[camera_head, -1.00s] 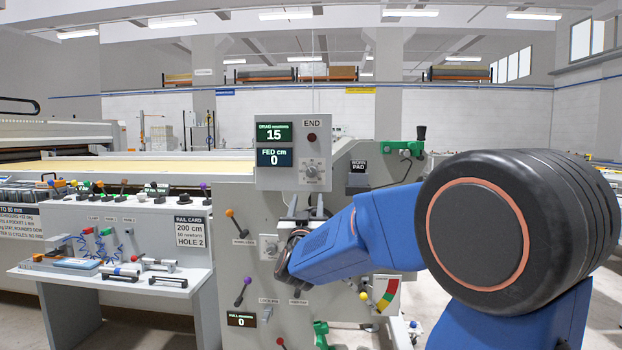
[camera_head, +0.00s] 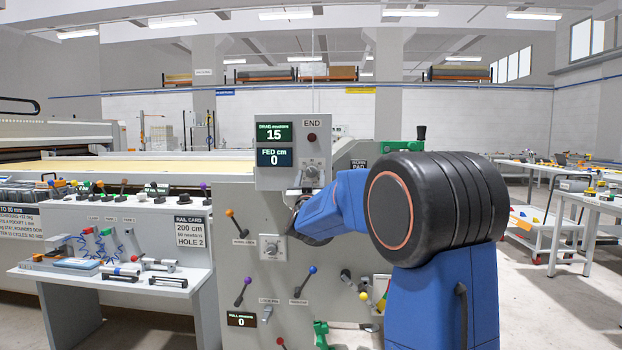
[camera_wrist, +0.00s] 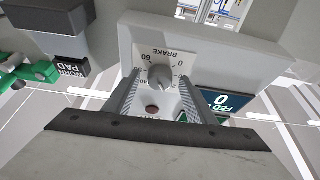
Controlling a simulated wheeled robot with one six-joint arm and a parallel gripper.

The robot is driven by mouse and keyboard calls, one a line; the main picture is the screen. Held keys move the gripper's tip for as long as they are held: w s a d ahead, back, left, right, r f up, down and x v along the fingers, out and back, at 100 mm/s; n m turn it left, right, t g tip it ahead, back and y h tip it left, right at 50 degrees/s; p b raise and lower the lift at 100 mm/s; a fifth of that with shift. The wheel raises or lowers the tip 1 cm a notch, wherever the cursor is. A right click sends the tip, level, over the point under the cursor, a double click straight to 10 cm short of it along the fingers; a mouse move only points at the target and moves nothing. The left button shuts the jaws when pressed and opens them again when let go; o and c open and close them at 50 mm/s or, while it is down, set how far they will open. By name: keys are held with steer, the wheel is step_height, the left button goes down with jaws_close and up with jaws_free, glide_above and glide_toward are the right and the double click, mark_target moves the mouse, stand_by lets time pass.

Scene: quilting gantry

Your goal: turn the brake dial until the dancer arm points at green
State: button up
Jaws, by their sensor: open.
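The brake dial (camera_head: 311,172) is a grey knob on a white scale plate at the lower right of the grey END box. In the wrist view the dial (camera_wrist: 160,77) appears upside down under the word BRAKE, with 60 and 0 on its scale. My gripper (camera_wrist: 160,100) is open, its two ribbed fingers apart on either side of the dial in that view; I cannot tell whether they touch it. In the head view my gripper (camera_head: 303,194) is just below the box, mostly hidden by my arm. The coloured sector (camera_head: 381,283) is largely covered by my arm, and the dancer arm's pointing is unclear.
The box has a DRAG display (camera_head: 274,132) reading 15, a FED display (camera_head: 275,157) reading 0 and a red button (camera_head: 312,137). Several ball-tipped levers stick out of the panel below. A WORN PAD holder (camera_wrist: 50,35) sits beside the box in the wrist view.

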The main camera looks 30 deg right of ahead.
steer(key=shift+w, duration=0.1)
steer(key=shift+c, duration=0.3)
steer(key=c, duration=1)
steer(key=shift+m, duration=0.3)
steer(key=m+g+h, duration=0.1)
steer(key=m, duration=0.1)
steer(key=m+g+h, duration=0.1)
steer(key=m, duration=0.1)
steer(key=shift+w+a+r+m, duration=0.1)
steer(key=shift+w+a+m, duration=0.1)
steer(key=shift+m, duration=0.1)
steer(key=shift+m+g+h, duration=0.6)
steer(key=shift+m+g, duration=0.3)
steer(key=shift+m, duration=1.3)
